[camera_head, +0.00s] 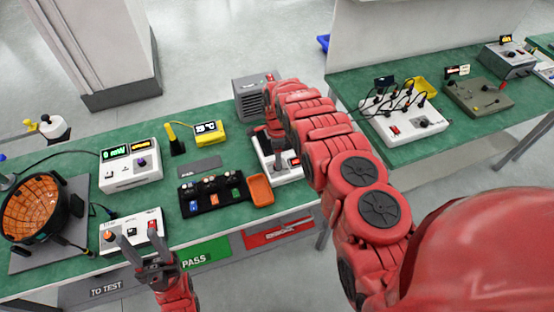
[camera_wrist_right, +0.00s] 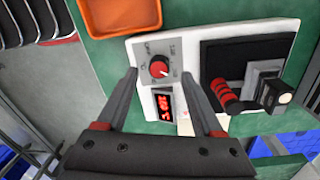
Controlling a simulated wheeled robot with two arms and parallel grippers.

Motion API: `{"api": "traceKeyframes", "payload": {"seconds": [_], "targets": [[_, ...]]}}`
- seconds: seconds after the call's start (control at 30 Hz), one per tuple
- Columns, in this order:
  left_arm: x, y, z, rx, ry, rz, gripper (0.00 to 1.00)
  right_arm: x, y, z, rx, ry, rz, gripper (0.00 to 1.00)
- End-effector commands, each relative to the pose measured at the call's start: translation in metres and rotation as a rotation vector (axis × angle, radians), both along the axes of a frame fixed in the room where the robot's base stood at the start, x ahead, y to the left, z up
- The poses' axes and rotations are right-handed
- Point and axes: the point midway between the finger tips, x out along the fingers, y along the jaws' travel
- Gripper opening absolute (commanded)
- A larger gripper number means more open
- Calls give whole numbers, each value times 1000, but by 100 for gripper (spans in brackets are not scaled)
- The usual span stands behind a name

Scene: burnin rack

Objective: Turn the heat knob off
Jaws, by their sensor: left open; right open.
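The heat knob (camera_wrist_right: 159,68) is a red dial with a white pointer on a grey scale plate, seen in the right wrist view. It is on a white station (camera_wrist_right: 188,48) with a lit red display (camera_wrist_right: 166,107) beside it. My right gripper (camera_wrist_right: 165,82) is open, its two dark fingers on either side of the knob and display; I cannot tell whether they touch the panel. In the head view the station (camera_head: 287,172) is partly hidden behind my right arm, and the knob is not visible there. My left gripper (camera_head: 145,243) is open and empty near the front table edge.
An orange tray (camera_head: 260,190) stands left of the station, next to a black tray (camera_head: 214,193) of small parts. A grey finned unit (camera_head: 250,97) stands behind. The station also carries a red-and-black handle (camera_wrist_right: 226,97). A white switch box (camera_head: 132,233) is near my left gripper.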

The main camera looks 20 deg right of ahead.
Motion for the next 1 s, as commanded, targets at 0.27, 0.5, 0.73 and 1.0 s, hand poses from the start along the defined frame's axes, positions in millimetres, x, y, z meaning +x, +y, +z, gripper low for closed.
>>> {"api": "traceKeyframes", "payload": {"seconds": [0.27,0.5,0.73,1.0], "targets": [[0,0,-4,0,0,0,50,0,1,-25,1,-2,1,68],[0,0,-5,0,0,0,50,-3,1,-33,1,3,0,68],[0,0,-5,0,0,0,50,-2,1,-32,0,2,0,68],[0,0,-5,0,0,0,50,-2,1,-32,0,2,0,23]]}}
